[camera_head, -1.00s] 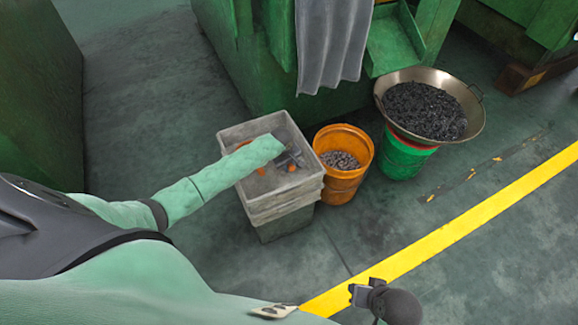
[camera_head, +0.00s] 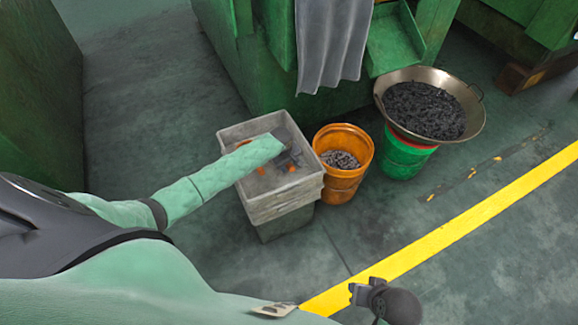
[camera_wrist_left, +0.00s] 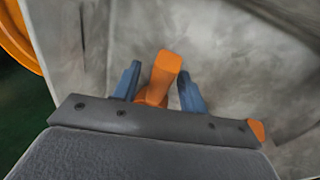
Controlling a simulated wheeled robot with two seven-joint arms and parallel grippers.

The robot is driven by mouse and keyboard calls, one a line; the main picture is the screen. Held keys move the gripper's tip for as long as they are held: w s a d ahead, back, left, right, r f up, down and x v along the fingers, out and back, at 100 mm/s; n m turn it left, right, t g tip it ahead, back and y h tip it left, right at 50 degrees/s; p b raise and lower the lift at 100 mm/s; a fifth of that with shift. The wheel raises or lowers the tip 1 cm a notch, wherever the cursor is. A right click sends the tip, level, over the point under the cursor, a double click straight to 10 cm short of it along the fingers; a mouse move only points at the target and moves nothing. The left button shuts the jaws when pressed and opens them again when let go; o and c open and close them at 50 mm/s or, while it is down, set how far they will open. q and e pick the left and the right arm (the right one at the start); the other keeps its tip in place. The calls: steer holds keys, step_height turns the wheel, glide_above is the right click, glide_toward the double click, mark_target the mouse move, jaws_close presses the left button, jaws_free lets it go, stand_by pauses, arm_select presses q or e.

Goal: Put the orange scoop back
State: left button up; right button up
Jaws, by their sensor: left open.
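The orange scoop (camera_wrist_left: 165,70) shows in the left wrist view inside the grey crate (camera_wrist_left: 230,60), with its orange part standing between the two blue fingers of my left gripper (camera_wrist_left: 158,92). The fingers are apart, with a gap visible on the right side of the scoop. In the head view my left arm reaches over the grey crate (camera_head: 240,131), and my left gripper (camera_head: 290,158) is down inside it. Small orange bits of the scoop (camera_head: 291,169) show beside the gripper; the rest is hidden.
An orange bucket (camera_head: 345,185) with grey metal parts stands right of the crate. A wide pan (camera_head: 478,118) of dark parts sits on a green bucket (camera_head: 401,160). A green machine (camera_head: 250,60) with a grey cloth (camera_head: 330,45) stands behind. The floor in front is clear.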

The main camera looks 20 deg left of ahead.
arm_select(q)
step_height(320, 180, up, 10)
steer(key=s+r, duration=0.1)
steer(key=s, duration=0.1)
steer(key=s+d+f+m+h, duration=0.25)
steer(key=s+d+m, duration=0.55)
steer(key=s+d, duration=1)
steer(key=s+d+r+m, duration=0.1)
steer(key=s+r+m, duration=0.1)
steer(key=s, duration=0.7)
steer(key=s+d+r+m+t, duration=0.1)
steer(key=s+r, duration=0.4)
steer(key=s, duration=0.5)
steer(key=d+m, duration=0.1)
steer(key=m, duration=0.1)
steer(key=shift+r+m+t, duration=0.2)
steer(key=shift+m+t, duration=0.1)
steer(key=shift+s+d, duration=0.1)
steer(key=s+a+r+g+y+p, duration=0.1)
steer(key=s+a+r+p, duration=0.1)
steer(key=a+r+p, duration=0.2)
step_height(320, 180, up, 2)
steer(key=shift+a+r+y, duration=0.1)
steer(key=shift+a+y, duration=0.25)
steer(key=shift+a, duration=0.3)
arm_select(e)
steer(key=s+d+r+g+h, duration=0.1)
steer(key=s+d+r, duration=0.1)
steer(key=d+r, duration=0.3)
steer(key=shift+r, duration=0.6)
